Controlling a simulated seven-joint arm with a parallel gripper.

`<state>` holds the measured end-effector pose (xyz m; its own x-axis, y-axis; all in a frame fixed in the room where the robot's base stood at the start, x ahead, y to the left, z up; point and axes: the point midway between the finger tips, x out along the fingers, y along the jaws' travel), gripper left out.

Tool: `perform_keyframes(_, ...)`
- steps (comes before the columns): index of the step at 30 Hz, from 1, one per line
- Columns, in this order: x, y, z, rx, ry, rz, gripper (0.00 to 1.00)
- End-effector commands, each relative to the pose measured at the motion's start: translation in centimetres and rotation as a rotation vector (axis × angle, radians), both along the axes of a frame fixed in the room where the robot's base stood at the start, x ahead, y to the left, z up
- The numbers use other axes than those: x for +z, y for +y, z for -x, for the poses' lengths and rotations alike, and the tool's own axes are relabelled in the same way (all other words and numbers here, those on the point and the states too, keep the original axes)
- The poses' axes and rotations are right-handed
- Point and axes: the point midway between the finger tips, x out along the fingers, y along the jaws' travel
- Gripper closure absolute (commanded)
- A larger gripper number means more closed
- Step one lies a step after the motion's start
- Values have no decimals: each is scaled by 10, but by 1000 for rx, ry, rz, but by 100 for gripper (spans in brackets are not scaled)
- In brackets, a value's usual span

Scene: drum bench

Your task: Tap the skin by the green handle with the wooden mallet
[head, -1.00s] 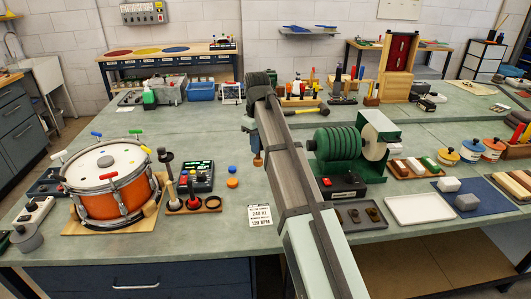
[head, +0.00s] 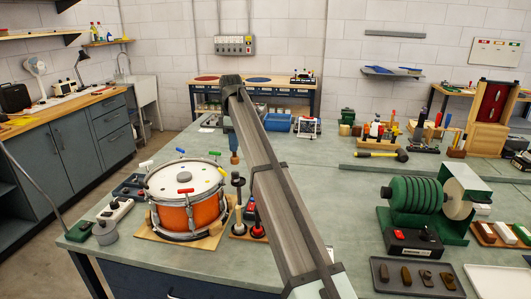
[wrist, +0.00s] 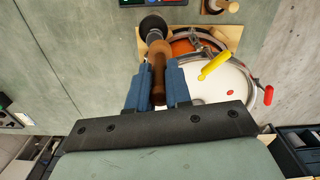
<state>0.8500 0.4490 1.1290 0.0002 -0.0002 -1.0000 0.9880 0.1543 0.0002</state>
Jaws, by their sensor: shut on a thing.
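My gripper (wrist: 153,85) is shut on the brown wooden mallet (wrist: 158,80). In the head view the mallet's brown end (head: 234,158) shows below my blue fingers, above the bench and right of the drum. The orange drum (head: 190,216) has a white skin (head: 184,180), which shows partly in the wrist view (wrist: 215,88). The green handle (head: 214,153) is small at the rim's far right. A yellow handle (wrist: 215,65) and a red handle (wrist: 268,95) show in the wrist view. The mallet appears apart from the skin.
Upright dark-headed tools (head: 238,181) stand in a rack right of the drum, near my gripper. A green coil machine (head: 415,194) and a tray (head: 415,275) are at the right. Clear bench top (head: 320,180) lies between.

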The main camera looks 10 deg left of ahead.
Motion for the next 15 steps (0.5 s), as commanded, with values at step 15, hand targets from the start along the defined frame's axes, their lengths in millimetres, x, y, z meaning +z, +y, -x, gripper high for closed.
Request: perform_keyframes(15,23,120,7,309,0,0,100)
